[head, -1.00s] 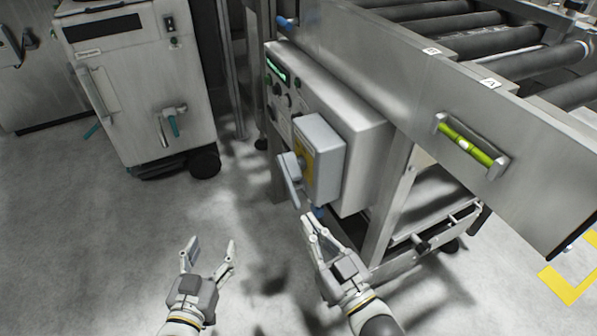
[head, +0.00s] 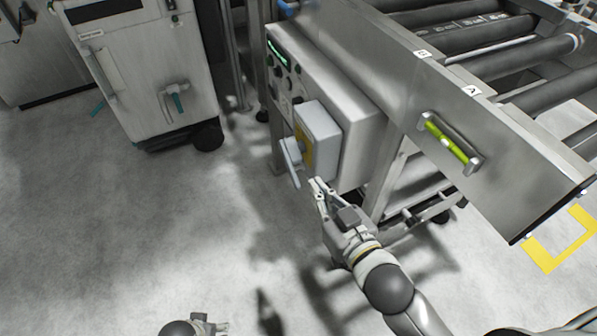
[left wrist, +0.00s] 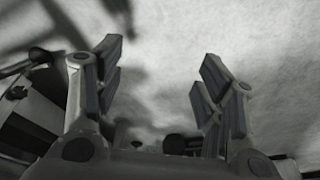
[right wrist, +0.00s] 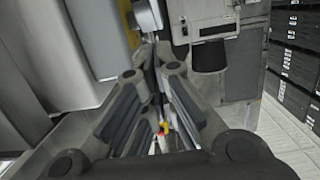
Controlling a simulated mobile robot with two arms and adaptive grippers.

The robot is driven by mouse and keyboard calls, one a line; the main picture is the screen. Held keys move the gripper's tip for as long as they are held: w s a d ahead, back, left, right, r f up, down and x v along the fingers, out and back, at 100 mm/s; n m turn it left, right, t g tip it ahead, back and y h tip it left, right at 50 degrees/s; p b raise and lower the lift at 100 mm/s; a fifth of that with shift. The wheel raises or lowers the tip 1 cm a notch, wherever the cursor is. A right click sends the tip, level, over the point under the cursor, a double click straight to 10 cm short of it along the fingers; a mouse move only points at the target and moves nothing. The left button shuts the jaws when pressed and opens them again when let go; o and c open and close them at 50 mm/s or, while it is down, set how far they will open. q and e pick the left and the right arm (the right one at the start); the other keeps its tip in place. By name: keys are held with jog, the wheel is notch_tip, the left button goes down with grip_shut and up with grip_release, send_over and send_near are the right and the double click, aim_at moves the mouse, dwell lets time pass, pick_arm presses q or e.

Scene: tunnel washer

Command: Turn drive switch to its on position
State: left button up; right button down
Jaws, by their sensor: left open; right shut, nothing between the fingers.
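The drive switch is a grey box with a yellow plate (head: 318,142) on the side of the conveyor's control cabinet. Its grey lever handle (head: 291,160) hangs down at a slant on the box's left face. My right gripper (head: 316,184) is shut and empty, just below the switch box and right of the lever's lower end. In the right wrist view the shut fingers (right wrist: 150,75) point toward the switch's lower part at the top; contact cannot be told. My left gripper (left wrist: 155,75) is open and empty over the floor, and only partly shows at the bottom of the head view.
The control cabinet (head: 363,135) has a green display and several knobs. A wheeled metal machine (head: 135,75) stands at the back left. The floor between is clear.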

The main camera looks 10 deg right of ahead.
send_near(290, 163)
notch_tip(290, 163, up, 2)
jog(key=w+a, duration=0.1)
jog(key=w, duration=0.2)
jog(key=shift+w+a+f+b, duration=0.15)
jog(key=shift+w+f+b, duration=0.25)
jog(key=shift+f+b, duration=0.15)
jog(key=shift+w+a+f+b, duration=0.2)
jog(key=shift+w+f+b, duration=0.25)
jog(key=shift+f, duration=0.1)
pick_arm(q)
notch_tip(290, 163, up, 7)
jog(key=w, duration=0.1)
pick_arm(e)
jog(key=shift+f, duration=0.1)
jog(key=shift+f+t+b, duration=0.25)
jog(key=shift+t+b, duration=0.05)
jog(key=shift+b, duration=0.45)
jog(key=shift+f+b, duration=0.1)
jog(key=shift+b, duration=0.45)
pick_arm(q)
notch_tip(290, 163, up, 8)
jog(key=s+t, duration=0.1)
jog(key=shift+s+a+r, duration=0.15)
jog(key=shift+s, duration=0.15)
pick_arm(e)
jog(key=shift+t, duration=0.3)
